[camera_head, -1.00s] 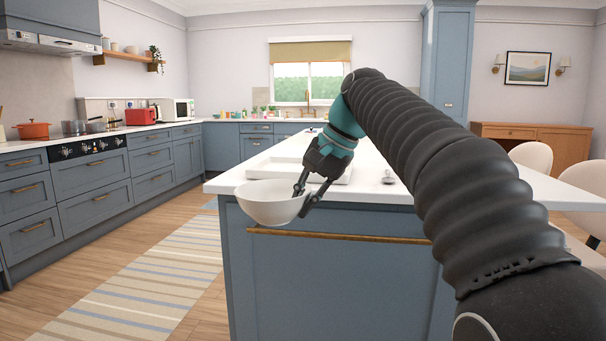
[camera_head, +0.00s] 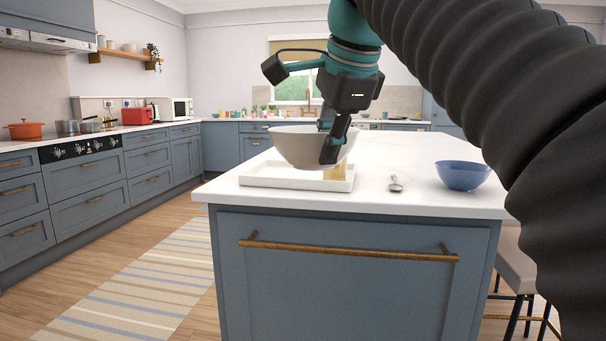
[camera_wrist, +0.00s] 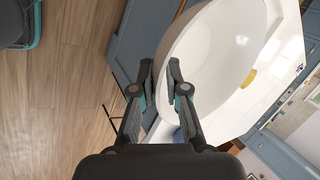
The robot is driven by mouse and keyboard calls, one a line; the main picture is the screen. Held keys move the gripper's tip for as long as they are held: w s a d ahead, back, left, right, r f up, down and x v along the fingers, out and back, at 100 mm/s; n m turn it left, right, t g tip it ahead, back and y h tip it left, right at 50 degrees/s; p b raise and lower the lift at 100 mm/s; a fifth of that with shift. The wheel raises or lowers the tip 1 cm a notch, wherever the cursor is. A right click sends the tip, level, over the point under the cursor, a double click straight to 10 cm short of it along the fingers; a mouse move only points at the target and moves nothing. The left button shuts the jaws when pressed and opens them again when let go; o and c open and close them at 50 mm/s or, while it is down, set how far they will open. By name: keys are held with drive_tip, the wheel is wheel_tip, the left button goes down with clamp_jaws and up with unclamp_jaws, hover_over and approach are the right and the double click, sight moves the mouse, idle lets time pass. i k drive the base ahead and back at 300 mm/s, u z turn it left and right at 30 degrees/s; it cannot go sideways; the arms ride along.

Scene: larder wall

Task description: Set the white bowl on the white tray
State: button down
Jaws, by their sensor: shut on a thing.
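The white bowl (camera_head: 300,147) hangs upright from my gripper (camera_head: 335,148), which is shut on its near right rim. In the wrist view the two fingers (camera_wrist: 160,76) pinch the wall of the bowl (camera_wrist: 215,55), and the inside looks empty. The white tray (camera_head: 262,182) lies on the island counter beneath the bowl. The bowl appears above the tray with a gap, and it hides part of the tray's far side. A yellowish object (camera_head: 339,172) stands at the tray's right part, partly hidden by the bowl and finger.
A spoon (camera_head: 395,185) lies on the counter right of the tray, and a blue bowl (camera_head: 463,175) stands farther right. The counter's front edge (camera_head: 350,207) runs close before the tray. Bare counter lies between the spoon and the blue bowl.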

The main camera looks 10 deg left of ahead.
sight(285, 175)
drive_tip(key=i, duration=1.2)
